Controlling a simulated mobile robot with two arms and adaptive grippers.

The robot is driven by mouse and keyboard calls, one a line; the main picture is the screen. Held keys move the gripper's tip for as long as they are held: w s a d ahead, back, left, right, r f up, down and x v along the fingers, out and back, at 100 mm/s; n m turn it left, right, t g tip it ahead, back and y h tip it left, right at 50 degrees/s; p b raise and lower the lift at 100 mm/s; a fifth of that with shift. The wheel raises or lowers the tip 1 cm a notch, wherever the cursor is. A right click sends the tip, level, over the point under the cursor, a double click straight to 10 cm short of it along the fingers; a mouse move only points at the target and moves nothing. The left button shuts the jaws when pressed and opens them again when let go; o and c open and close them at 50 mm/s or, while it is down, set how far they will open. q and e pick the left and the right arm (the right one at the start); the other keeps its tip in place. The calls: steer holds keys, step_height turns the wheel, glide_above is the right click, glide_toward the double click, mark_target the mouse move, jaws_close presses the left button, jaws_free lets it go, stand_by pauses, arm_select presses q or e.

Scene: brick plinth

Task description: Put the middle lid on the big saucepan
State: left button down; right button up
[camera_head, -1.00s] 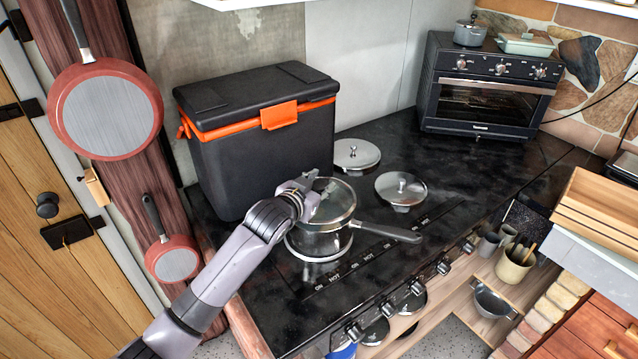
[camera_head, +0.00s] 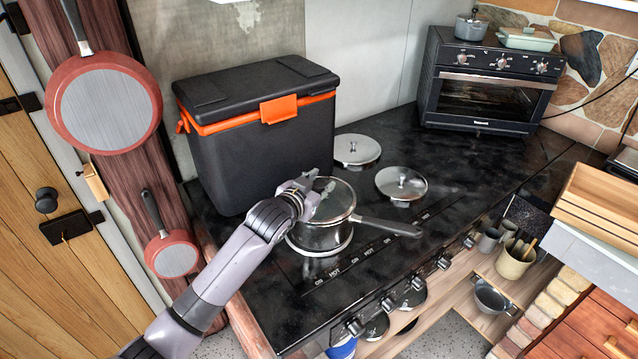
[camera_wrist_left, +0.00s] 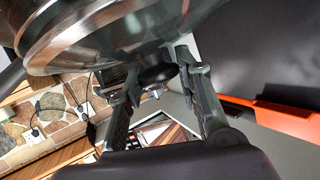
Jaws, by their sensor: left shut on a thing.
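The big saucepan (camera_head: 322,238) stands on the near-left burner of the black stove, its long handle (camera_head: 390,226) pointing right. A glass lid (camera_head: 335,202) with a metal rim lies over the saucepan's mouth; I cannot tell whether it is fully seated. My left gripper (camera_head: 308,192) reaches in from the left and is shut on the lid's dark knob. The left wrist view shows the knob (camera_wrist_left: 157,75) between the fingers, with the shiny lid rim (camera_wrist_left: 75,45) above them in the picture. My right gripper is not in view.
A black cooler box (camera_head: 255,140) with orange trim stands close behind my left gripper. A toaster oven (camera_head: 487,90) stands at the back right. The stove's right part is clear.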

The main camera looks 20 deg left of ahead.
arm_select(q)
steer(key=shift+f, duration=0.15)
steer(key=c, duration=1.2)
jaws_free()
steer(key=shift+o, duration=0.6)
steer(key=shift+f, duration=0.1)
steer(key=shift+s, duration=0.15)
steer(key=v, duration=1.2)
steer(key=shift+f, duration=0.1)
